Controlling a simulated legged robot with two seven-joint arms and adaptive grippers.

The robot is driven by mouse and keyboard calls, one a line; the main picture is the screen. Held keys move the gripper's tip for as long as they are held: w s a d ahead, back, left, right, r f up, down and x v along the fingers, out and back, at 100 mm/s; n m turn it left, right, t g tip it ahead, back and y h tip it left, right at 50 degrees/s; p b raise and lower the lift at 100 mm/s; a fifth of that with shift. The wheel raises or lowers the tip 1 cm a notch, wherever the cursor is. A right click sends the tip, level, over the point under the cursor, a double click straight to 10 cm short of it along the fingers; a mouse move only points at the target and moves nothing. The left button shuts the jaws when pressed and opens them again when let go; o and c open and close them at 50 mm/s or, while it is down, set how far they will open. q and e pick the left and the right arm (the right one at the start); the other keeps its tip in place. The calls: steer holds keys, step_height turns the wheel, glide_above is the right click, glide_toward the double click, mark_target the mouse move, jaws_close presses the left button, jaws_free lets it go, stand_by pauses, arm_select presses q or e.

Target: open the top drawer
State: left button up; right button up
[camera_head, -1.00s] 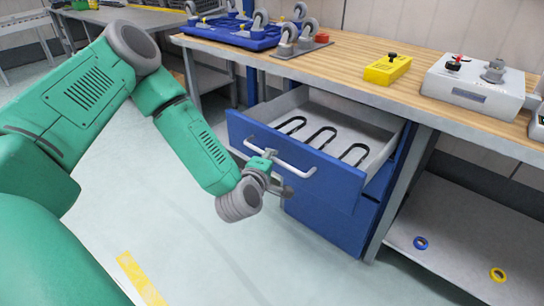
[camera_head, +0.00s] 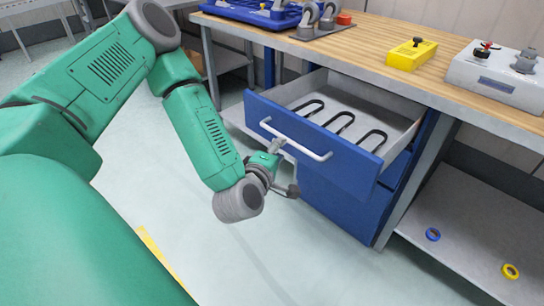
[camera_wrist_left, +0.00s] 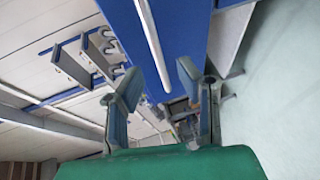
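The top drawer (camera_head: 352,172) of the blue cabinet stands pulled out, with its grey inside showing. Its pale bar handle (camera_head: 303,147) crosses the blue front. In the left wrist view the handle (camera_wrist_left: 153,45) runs lengthwise ahead of the gap between the fingers. My left gripper (camera_head: 285,168) is just below and left of the handle in the head view, seemingly clear of it. In the left wrist view my left gripper (camera_wrist_left: 158,90) is open, its two fingers apart with nothing held between them. My right gripper is in no view.
Dark U-shaped pieces (camera_head: 340,122) lie in the drawer. The wooden worktop (camera_head: 375,35) above carries a yellow box (camera_head: 411,54) and a grey control box (camera_head: 497,75). A lower shelf (camera_head: 460,225) holds blue and yellow rings. The floor left of the cabinet is clear.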

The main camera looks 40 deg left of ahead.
arm_select(q)
steer(key=v, duration=0.5)
steer(key=shift+s+f, duration=0.1)
steer(key=shift+s, duration=0.15)
steer(key=s+d+f+m+g+h, duration=0.5)
steer(key=s+d+f+m+h, duration=0.1)
steer(key=d+f+m, duration=0.45)
steer(key=s+a+f+m+g, duration=0.1)
steer(key=s+f+m+g, duration=0.1)
steer(key=s, duration=0.3)
steer(key=s+a+f+m+g+p, duration=0.1)
steer(key=s+f+m+g, duration=0.2)
steer(key=s+m+g, duration=0.1)
steer(key=s+a+f+m+g+y, duration=0.1)
steer(key=s+a+f+m+g, duration=0.1)
steer(key=s+m, duration=0.3)
steer(key=shift+s+f+g, duration=0.3)
steer(key=shift+s+g, duration=0.4)
steer(key=shift+s, duration=0.15)
